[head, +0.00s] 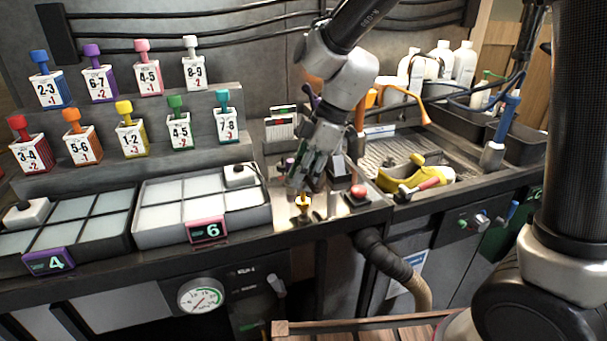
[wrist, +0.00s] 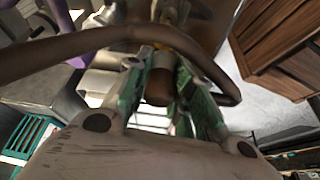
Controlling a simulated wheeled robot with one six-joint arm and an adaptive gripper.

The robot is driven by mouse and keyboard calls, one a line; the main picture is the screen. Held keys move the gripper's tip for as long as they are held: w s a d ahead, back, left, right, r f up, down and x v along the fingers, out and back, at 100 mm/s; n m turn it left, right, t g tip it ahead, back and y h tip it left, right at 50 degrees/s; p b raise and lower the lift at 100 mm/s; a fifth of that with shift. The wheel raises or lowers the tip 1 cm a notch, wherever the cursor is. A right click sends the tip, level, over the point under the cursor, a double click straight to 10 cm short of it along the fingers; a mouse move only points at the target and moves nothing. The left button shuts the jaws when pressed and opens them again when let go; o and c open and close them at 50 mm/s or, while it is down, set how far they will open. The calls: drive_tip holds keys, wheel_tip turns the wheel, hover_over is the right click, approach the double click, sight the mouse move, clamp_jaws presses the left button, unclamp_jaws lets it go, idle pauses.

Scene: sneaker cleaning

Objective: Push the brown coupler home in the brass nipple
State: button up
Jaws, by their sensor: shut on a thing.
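My gripper (head: 301,186) points down over the front edge of the counter in the head view. In the wrist view its green-padded fingers (wrist: 166,72) are shut on the brown coupler (wrist: 158,84), a short brown cylinder between them. A yellow brass piece, seemingly the brass nipple (head: 303,201), shows just below the fingertips in the head view. A bit of yellow also shows beyond the coupler in the wrist view. The fingers hide the coupler in the head view, and I cannot tell how far it sits on the nipple.
A brown hose (wrist: 100,45) curves across and around the fingers in the wrist view. A red button (head: 358,191) stands close on the right. A sink (head: 405,160) holds a yellow shoe (head: 420,176). A white-celled tray (head: 160,222) lies left.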

sight(303, 192)
drive_tip(key=shift+f, duration=1.75)
drive_tip(key=o, duration=1)
drive_tip(key=shift+o, duration=0.2)
drive_tip(key=v, duration=1.2)
